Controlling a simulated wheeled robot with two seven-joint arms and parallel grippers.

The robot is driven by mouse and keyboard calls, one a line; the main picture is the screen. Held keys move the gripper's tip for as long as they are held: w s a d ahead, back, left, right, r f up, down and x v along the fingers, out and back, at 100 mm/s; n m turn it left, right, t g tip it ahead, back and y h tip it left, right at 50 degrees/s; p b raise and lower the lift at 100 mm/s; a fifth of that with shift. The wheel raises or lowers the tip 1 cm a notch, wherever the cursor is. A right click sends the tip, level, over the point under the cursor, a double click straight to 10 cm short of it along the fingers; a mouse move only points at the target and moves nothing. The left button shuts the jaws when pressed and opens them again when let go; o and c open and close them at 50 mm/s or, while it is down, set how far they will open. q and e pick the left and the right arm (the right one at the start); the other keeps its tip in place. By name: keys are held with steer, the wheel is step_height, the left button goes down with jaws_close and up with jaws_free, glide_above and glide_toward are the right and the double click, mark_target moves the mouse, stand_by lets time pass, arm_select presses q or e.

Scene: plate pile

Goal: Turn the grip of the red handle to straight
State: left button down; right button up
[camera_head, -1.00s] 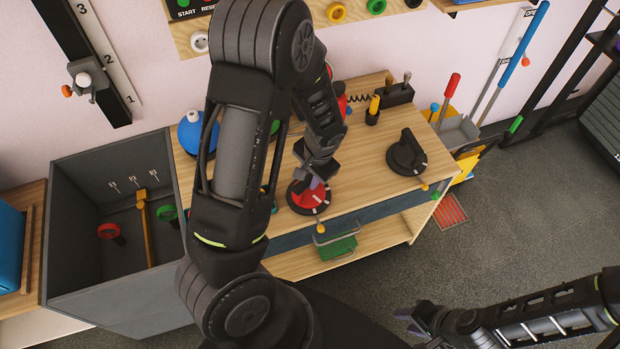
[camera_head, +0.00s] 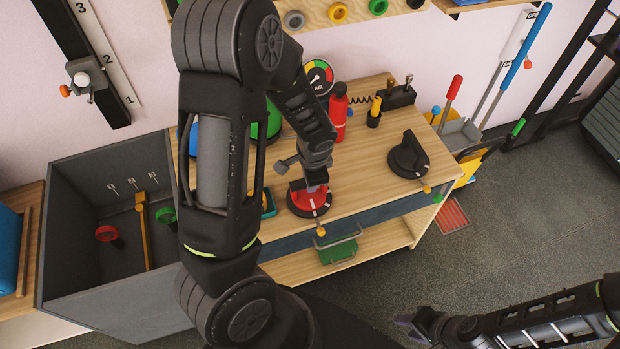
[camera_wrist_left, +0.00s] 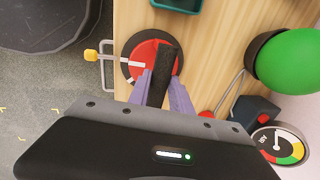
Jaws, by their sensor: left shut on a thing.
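The red handle (camera_head: 309,204) is a round red disc on a black base near the front edge of the wooden bench top. In the left wrist view the red disc (camera_wrist_left: 138,68) carries white marks and a dark grip bar (camera_wrist_left: 164,68). The bar runs nearly up and down there, roughly across the white line at left. My left gripper (camera_wrist_left: 165,82) has its purple fingers on both sides of the bar, shut on it. In the head view my left gripper (camera_head: 314,182) comes down on the disc from above and hides part of the grip. My right gripper (camera_head: 412,328) is empty, fingers apart, at lower right.
A black rotary handle (camera_head: 408,156) stands to the right on the bench. A red bottle (camera_head: 338,114), a gauge (camera_head: 318,76) and a green dome (camera_wrist_left: 290,60) stand behind. A grey bin (camera_head: 80,255) is at left.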

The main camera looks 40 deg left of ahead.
mark_target(311, 199)
arm_select(q)
steer(key=c, duration=1.2)
jaws_free()
steer(key=shift+o, duration=0.2)
steer(key=shift+r, duration=0.1)
step_height(311, 199, up, 8)
steer(key=s+d, duration=0.1)
steer(key=shift+f+p, duration=0.25)
steer(key=shift+p, duration=0.05)
steer(key=shift+d, duration=0.1)
